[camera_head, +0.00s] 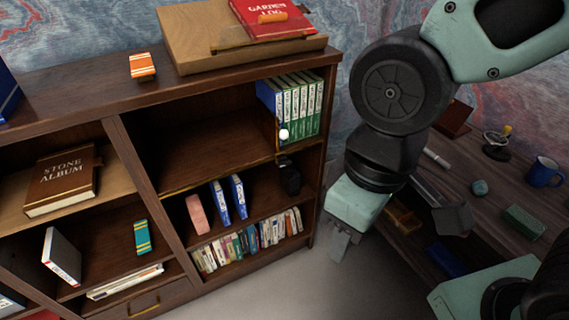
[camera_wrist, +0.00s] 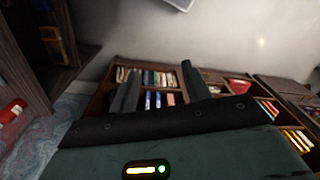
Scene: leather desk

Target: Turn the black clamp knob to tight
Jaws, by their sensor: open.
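A small black part (camera_head: 284,160) sits at the shelf edge below the green and white books. It may be the black clamp knob, but it is too small to tell its turn. A white ball (camera_head: 284,134) shows just above it, and a dark object (camera_head: 289,178) stands below it. My gripper (camera_head: 342,243) points down in front of the bookcase's right end, apart from these parts. In the wrist view my gripper (camera_wrist: 160,85) has its two fingers apart with nothing between them. I cannot make out the knob in the wrist view.
The bookcase (camera_head: 230,62) holds several books, with a box (camera_head: 185,40) on top. A desk (camera_head: 475,185) at the right carries a blue mug (camera_head: 544,172) and a green block (camera_head: 523,222). Floor (camera_head: 310,285) is clear below my gripper.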

